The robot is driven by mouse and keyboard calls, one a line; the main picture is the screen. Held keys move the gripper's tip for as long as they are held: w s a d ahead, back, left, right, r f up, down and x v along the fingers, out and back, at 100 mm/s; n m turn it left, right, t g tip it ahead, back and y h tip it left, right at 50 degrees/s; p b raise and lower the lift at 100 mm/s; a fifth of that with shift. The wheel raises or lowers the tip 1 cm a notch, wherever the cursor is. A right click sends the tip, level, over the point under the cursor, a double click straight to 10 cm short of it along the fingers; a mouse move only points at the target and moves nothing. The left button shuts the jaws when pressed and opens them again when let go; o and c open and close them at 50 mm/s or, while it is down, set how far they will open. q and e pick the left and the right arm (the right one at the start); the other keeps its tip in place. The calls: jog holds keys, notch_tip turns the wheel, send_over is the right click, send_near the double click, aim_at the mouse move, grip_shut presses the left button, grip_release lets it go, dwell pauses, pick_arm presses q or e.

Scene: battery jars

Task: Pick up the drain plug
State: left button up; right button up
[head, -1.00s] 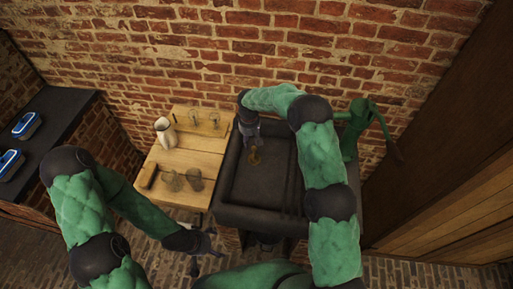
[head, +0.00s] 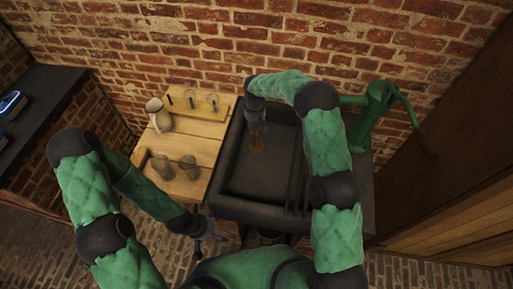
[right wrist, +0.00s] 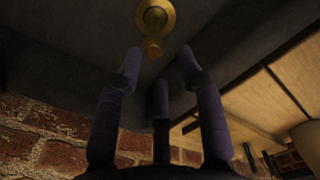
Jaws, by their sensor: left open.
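The brass drain plug (head: 257,144) is in the dark sink (head: 262,180), towards its back. In the right wrist view the drain plug (right wrist: 154,17) shows as a round disc with a small knob, just beyond the fingertips. My right gripper (head: 257,126) points down into the sink over the plug. In its wrist view the right gripper (right wrist: 158,68) has its fingers spread with nothing between them; I cannot tell if a fingertip touches the knob. My left gripper (head: 205,228) is open and empty, low in front of the table and left of the sink.
A wooden table (head: 197,137) left of the sink holds a pale jug (head: 158,115), glass jars (head: 188,166) and a wooden rack (head: 205,106). A green hand pump (head: 374,115) stands right of the sink. A brick wall is close behind.

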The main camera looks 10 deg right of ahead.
aim_at(255, 134)
notch_tip(255, 134, down, 6)
jog(key=shift+r, duration=0.1)
jog(key=shift+w+d+f+b, duration=0.15)
jog(key=shift+d+f+b, duration=0.1)
jog(key=shift+f, duration=1.1)
jog(key=shift+w+d+f+b, duration=0.1)
jog(key=shift+f+b, duration=0.15)
jog(key=shift+f, duration=1.1)
grip_shut()
jog(key=shift+w, duration=0.1)
